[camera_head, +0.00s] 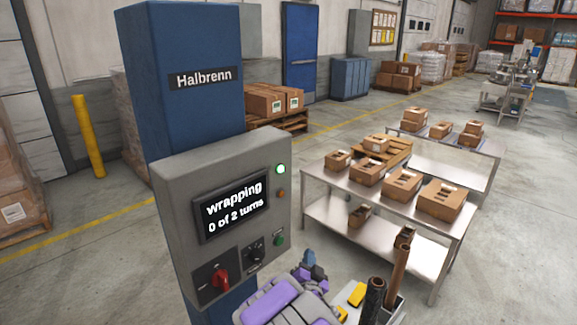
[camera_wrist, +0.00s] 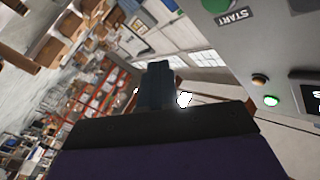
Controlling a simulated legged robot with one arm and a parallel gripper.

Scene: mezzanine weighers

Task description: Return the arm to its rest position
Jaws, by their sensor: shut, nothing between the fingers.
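My arm shows in purple and grey at the bottom of the head view. My gripper (camera_head: 309,258) is in front of the lower right side of the grey control box (camera_head: 170,205), apart from it as far as I can tell. In the wrist view my gripper (camera_wrist: 158,72) has its dark fingers together, with nothing between them. The box's screen (camera_head: 233,207) reads "wrapping 0 of 2 turns". The green lamp (camera_head: 281,169) is lit, above an amber lamp (camera_head: 281,194). The green button (camera_head: 278,240) also shows in the wrist view (camera_wrist: 215,4), beside its START label (camera_wrist: 236,17).
The blue Halbrenn column (camera_head: 190,110) stands behind the box. A steel table (camera_head: 318,185) with cartons is to the right. Brown tubes (camera_head: 400,262) stand upright near my arm. A yellow post (camera_head: 88,135) is at left. Floor (camera_head: 520,250) at far right is clear.

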